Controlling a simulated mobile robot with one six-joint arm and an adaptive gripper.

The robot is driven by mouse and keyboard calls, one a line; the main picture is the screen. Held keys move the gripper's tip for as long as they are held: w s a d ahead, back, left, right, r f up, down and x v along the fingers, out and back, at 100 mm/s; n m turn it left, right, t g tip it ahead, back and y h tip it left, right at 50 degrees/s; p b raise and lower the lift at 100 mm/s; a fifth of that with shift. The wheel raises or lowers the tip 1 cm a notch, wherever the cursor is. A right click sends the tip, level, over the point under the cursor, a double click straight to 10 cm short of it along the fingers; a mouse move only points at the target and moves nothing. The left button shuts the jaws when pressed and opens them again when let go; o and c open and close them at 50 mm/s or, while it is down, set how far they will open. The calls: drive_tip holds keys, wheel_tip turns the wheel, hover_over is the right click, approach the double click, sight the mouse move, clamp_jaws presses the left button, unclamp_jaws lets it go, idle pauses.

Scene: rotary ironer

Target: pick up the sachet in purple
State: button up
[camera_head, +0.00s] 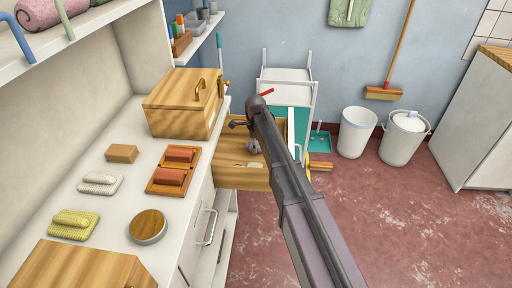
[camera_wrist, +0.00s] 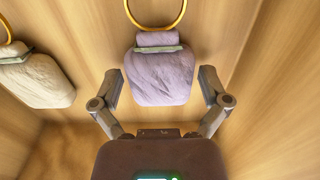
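The purple sachet (camera_wrist: 161,88) is a soft, pillow-like bag with a band near its top and a gold ring (camera_wrist: 156,22) above it. It lies inside a wooden compartment in the wrist view. My gripper (camera_wrist: 161,73) is open, with one finger on each side of the sachet and a small gap showing on both sides. In the head view my arm reaches to an open wooden drawer (camera_head: 232,178) below the counter.
A cream sachet (camera_wrist: 38,82) with its own gold ring lies to the left in the wrist view. Wooden walls (camera_wrist: 285,75) stand close by. A wooden box (camera_head: 178,108) sits on the counter (camera_head: 118,225) beside the drawer. A white trolley (camera_head: 285,80) stands behind.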

drive_tip(key=c, duration=0.4)
drive_tip(key=shift+r, duration=0.1)
wheel_tip(320, 180, up, 10)
drive_tip(key=p, duration=1)
idle(0.6)
